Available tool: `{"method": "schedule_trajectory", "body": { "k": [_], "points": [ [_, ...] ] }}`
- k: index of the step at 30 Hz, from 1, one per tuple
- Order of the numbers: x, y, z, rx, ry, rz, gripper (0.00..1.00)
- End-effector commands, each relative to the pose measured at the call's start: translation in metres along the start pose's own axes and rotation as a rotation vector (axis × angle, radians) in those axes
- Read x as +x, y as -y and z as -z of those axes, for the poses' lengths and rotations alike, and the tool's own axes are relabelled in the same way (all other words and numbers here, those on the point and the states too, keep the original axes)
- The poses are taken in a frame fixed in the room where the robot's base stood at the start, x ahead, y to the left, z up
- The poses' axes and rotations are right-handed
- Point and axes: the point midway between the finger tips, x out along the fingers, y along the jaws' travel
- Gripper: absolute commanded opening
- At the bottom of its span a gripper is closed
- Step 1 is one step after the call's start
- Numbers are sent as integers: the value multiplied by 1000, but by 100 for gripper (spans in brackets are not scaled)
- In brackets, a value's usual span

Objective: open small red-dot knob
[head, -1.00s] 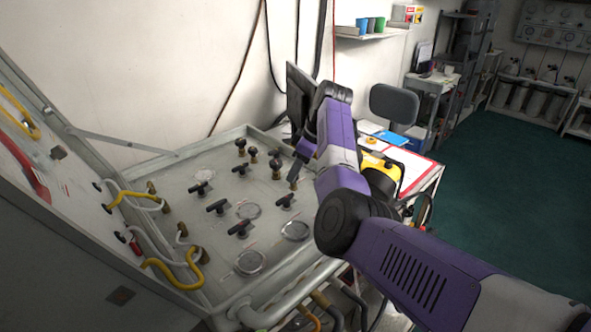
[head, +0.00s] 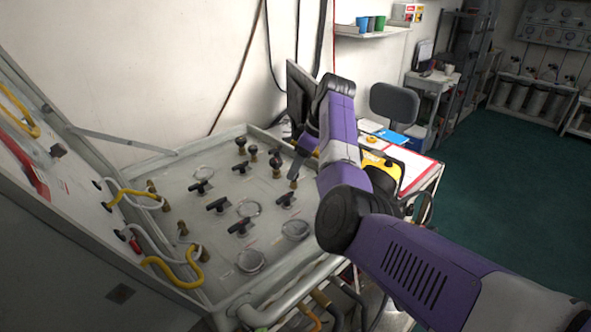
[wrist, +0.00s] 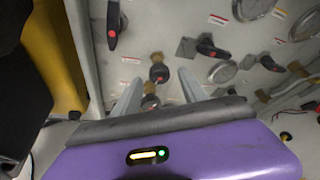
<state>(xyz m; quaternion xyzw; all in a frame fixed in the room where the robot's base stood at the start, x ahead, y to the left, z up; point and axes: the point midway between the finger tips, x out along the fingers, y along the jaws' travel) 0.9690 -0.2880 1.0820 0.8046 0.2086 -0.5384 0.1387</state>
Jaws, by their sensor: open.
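In the wrist view, a small round dark knob with a red dot (wrist: 158,72) on a brass stem stands on the grey panel (wrist: 140,20). My gripper (wrist: 159,78) is open, with one finger on each side of this knob in the picture. I cannot tell whether either finger touches it. A second small knob (wrist: 150,102) shows below it between the fingers, partly hidden by my gripper. In the head view, my gripper (head: 296,168) is over the right side of the panel, close to a small dark knob (head: 275,162).
Round gauges (wrist: 222,72) lie further right. A yellow case (head: 413,165) stands right of the panel.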

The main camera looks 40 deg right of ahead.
Motion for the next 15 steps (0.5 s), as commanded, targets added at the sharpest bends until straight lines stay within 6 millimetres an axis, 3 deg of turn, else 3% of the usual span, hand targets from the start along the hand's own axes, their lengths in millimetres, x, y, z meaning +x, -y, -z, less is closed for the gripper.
{"method": "schedule_trajectory", "body": {
  "k": [9,15],
  "points": [
    [-50,-1,0,0,-2,-3,50],
    [-64,0,0,0,-1,-2,50]
  ]
}}
